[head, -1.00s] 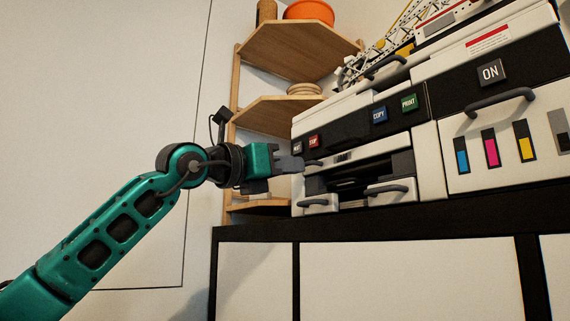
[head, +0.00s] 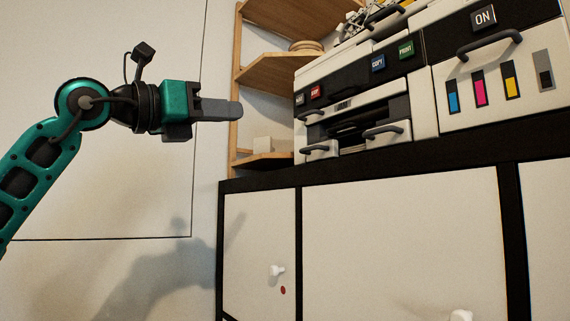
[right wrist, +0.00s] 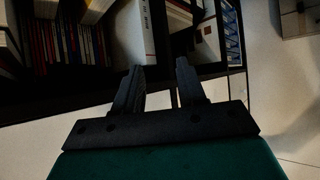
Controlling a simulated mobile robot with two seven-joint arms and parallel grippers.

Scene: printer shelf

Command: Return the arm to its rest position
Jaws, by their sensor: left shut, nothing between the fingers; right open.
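My left arm comes in from the left in the head view. Its left gripper (head: 222,110) is shut and empty, pointing right, in the air in front of the pale wall. It is left of the printer (head: 405,95) and apart from it. My right gripper (right wrist: 160,88) shows in the right wrist view with its two fingers spread and nothing between them. The right arm does not show in the head view.
The printer stands on a black-framed cabinet (head: 400,225) with white doors. A wooden corner shelf (head: 282,75) stands behind, left of the printer. In the right wrist view, a dark shelf holds books (right wrist: 70,42) and a white binder (right wrist: 133,35) beyond the fingers.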

